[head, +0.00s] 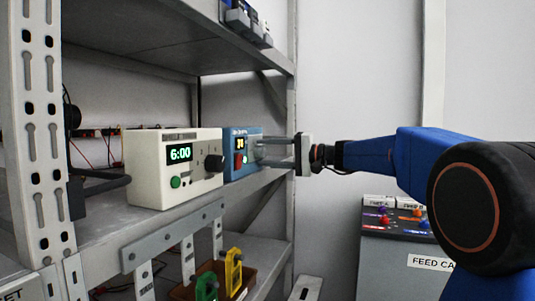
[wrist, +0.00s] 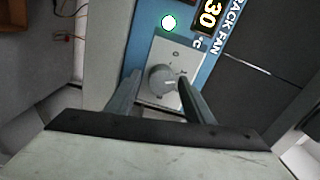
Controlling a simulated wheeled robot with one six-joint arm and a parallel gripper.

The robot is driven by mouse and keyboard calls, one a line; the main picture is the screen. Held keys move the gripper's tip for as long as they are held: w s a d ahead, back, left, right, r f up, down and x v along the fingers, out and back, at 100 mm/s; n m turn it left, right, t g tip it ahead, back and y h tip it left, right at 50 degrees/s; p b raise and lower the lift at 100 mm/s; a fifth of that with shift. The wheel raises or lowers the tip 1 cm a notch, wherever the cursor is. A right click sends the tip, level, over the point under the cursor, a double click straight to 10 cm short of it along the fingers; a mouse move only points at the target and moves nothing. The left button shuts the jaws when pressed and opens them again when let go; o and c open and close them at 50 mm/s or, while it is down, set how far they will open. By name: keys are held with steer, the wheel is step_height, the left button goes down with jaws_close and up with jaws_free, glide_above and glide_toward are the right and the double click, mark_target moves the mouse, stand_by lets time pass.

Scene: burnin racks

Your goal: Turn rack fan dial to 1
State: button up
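The blue rack fan box (head: 238,170) stands on the shelf, with a lit display reading 30 in the wrist view. Its round grey dial (wrist: 160,80) sits on a light plate; a pale pointer mark on it points to the picture's right. The small scale markings are partly hidden and too blurred to read fully. My gripper (head: 262,151) reaches the box front from the right. In the wrist view my gripper (wrist: 161,80) is open, one finger on each side of the dial. The right finger is close to the dial; I cannot tell if it touches. In the head view the fingers hide the dial.
A white box (head: 150,170) with a 6:00 display, green button and black knob stands left of the fan box. Shelf posts and the upper shelf (head: 160,40) frame the space. A grey feed cabinet (head: 385,255) stands right.

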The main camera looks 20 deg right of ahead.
steer(key=shift+d+r, duration=0.1)
steer(key=v, duration=1.7)
steer(key=shift+s, duration=0.15)
steer(key=s+a+f+n+g+h, duration=0.1)
steer(key=s+a+f+g+h, duration=0.2)
steer(key=s+a+f, duration=0.55)
steer(key=s+a+f+g+h, duration=0.2)
steer(key=s+a+f+h, duration=0.3)
steer(key=f, duration=0.6)
steer(key=s+d+f+n+h, duration=0.2)
steer(key=s+d+f+h, duration=0.1)
steer(key=s+f, duration=0.7)
steer(key=s+d+f+n+h, duration=0.2)
steer(key=s+d+f+h, duration=0.1)
steer(key=s+f, duration=0.7)
steer(key=shift+d+g+h, duration=0.25)
steer(key=shift+g+h, duration=0.05)
steer(key=shift+g, duration=0.1)
